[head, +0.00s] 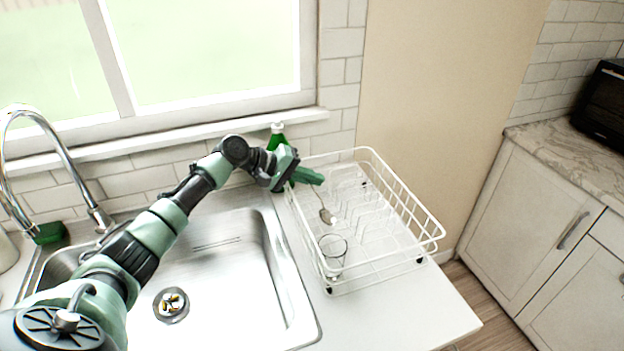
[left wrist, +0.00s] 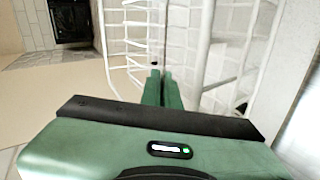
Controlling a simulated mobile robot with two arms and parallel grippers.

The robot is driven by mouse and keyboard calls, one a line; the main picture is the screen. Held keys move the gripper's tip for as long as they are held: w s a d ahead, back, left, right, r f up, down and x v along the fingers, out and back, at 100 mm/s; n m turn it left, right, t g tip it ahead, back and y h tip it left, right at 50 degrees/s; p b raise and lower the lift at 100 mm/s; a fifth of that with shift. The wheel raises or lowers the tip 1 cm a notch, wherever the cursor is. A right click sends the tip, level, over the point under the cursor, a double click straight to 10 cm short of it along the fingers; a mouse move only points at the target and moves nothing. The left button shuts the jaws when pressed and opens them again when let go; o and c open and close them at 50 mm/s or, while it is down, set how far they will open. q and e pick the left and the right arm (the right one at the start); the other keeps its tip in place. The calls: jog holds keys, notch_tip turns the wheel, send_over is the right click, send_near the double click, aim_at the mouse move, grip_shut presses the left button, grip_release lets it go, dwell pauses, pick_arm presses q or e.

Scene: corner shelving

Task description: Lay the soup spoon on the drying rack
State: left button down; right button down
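The drying rack (head: 421,214) is a white wire basket on the counter to the right of the sink. It also shows in the left wrist view (left wrist: 122,47). My left gripper (head: 318,178) is over the rack's left part, with its fingers shut on the soup spoon's handle. The spoon (head: 326,215) hangs down at a slant, bowl lowest, inside the rack's outline. I cannot tell whether the bowl touches the wires. In the left wrist view the fingers (left wrist: 163,90) are together, with the thin handle (left wrist: 165,40) beyond them. My right gripper is not in view.
A clear glass (head: 333,256) stands in the rack's front left corner. A green bottle (head: 277,137) stands behind my left gripper by the wall. The steel sink (head: 225,290) lies left of the rack, with a faucet (head: 50,140) further left. Counter is bare in front of the rack.

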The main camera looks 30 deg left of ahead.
pick_arm(q)
jog(key=c, duration=2.1)
grip_release()
jog(key=f, duration=0.2)
jog(key=s+f, duration=0.1)
jog(key=shift+s+d+f+g, duration=0.1)
jog(key=shift+d+f+g, duration=0.1)
jog(key=shift+d+g, duration=0.2)
jog(key=o, duration=0.5)
jog(key=shift+s+a+r+b, duration=0.2)
jog(key=shift+a+r+b, duration=0.2)
jog(key=shift+a+r, duration=0.1)
jog(key=s+a+r+b, duration=0.1)
jog(key=s+a+r, duration=0.2)
jog(key=r, duration=0.3)
jog(key=shift+s+a+t, duration=0.2)
jog(key=shift+a+t, duration=0.2)
jog(key=shift+a, duration=0.25)
jog(key=shift+r, duration=0.2)
jog(key=shift+r, duration=0.1)
